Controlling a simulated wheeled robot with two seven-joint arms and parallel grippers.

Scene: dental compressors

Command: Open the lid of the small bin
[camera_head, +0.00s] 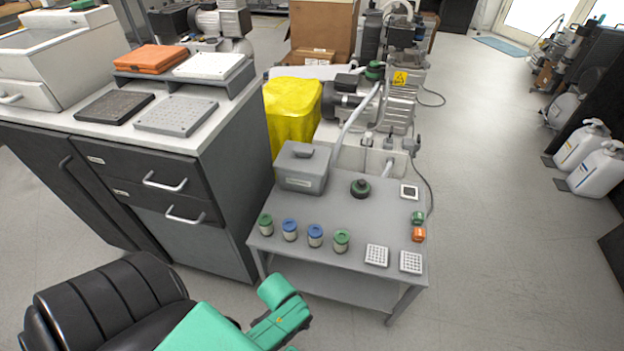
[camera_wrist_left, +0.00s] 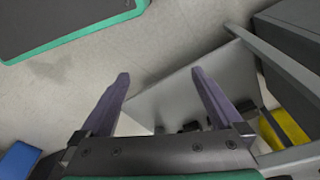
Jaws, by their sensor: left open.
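The small bin (camera_head: 302,170) is a grey box at the back left of the low grey table in the head view. Its grey lid (camera_head: 303,155) is down on it. My left gripper (camera_wrist_left: 161,92) is open in the left wrist view, with its two dark fingers wide apart and nothing between them. In the head view, the green left arm is at the bottom, in front of the table and well apart from the bin; its fingertips are not clear there. My right gripper is in neither view.
The low table (camera_head: 330,215) also bears several small jars along its front, a dark round knob-like item (camera_head: 360,188) and white grids (camera_head: 377,255). A dark cabinet (camera_head: 215,190) stands close on the left. A yellow bag (camera_head: 291,110) is behind the bin.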

